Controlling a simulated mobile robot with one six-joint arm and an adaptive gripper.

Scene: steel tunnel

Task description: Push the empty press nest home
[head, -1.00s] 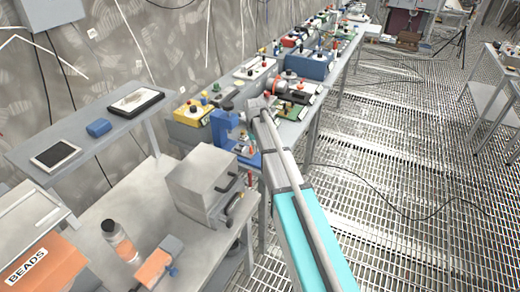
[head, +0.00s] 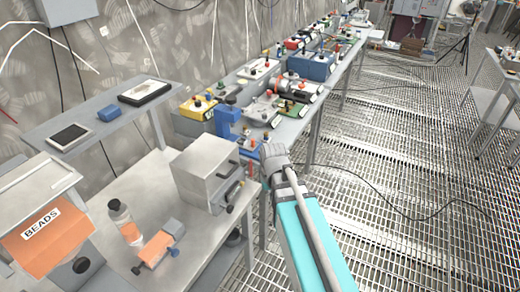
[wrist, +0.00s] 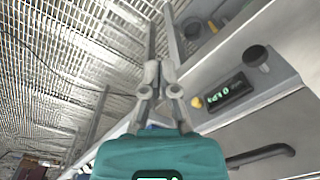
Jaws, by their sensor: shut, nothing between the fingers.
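A blue press (head: 228,122) with an upright column stands on the bench beyond the grey metal box. Small orange and red parts show near its foot, but I cannot make out the nest clearly. My gripper shows in the wrist view (wrist: 160,72) with its two fingers together and nothing between them. In the head view my arm's end is to the right of the grey box and nearer than the press, apart from the press; the fingers are mostly hidden there.
The grey metal box (head: 205,172) has dark handles; a grey panel with a green display (wrist: 228,92) and black knob (wrist: 256,56) is close right of my fingers. A bottle (head: 121,222), an orange tool (head: 155,250) and a beads bin (head: 45,242) are nearer.

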